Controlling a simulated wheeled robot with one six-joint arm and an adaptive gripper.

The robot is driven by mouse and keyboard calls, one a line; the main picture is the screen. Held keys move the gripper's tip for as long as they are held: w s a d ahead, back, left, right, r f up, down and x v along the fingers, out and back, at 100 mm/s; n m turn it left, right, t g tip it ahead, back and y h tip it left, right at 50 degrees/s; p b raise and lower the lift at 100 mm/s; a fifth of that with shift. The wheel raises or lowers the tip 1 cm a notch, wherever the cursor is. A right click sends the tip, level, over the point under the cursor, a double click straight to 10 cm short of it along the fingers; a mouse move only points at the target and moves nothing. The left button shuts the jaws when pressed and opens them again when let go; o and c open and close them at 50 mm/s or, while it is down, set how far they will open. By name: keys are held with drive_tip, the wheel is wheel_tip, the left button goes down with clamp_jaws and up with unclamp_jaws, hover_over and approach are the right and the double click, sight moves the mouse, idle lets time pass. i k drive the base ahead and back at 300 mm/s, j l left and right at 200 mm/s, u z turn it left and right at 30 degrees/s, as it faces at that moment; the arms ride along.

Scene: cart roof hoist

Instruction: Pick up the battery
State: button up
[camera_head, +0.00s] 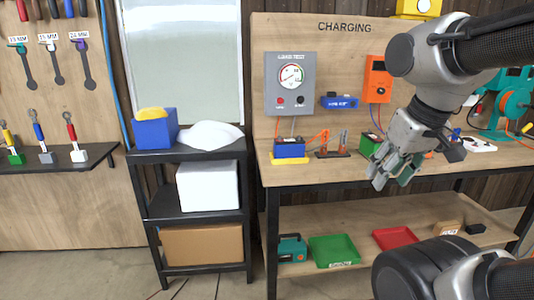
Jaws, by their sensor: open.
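A small blue battery-like box with a dark top (290,149) stands on a yellow base on the bench, below the grey load test panel. A green box (369,146), perhaps another battery, stands farther right on the bench, partly hidden by my gripper. I cannot tell which of them is the task's battery. My gripper (391,178) is open and hangs at the front edge of the bench, to the right of the blue box. It points down to the left, and I see nothing held in it.
The charging bench (330,177) carries orange and grey clamps (332,145) between the boxes. A teal machine (505,100) stands at the right. The lower shelf holds a green tray (334,251) and a red tray (395,238). A black shelf rack (195,153) stands to the left.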

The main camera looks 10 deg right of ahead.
sight(295, 148)
drive_tip(key=z, duration=0.25)
drive_tip(key=i, duration=1.3)
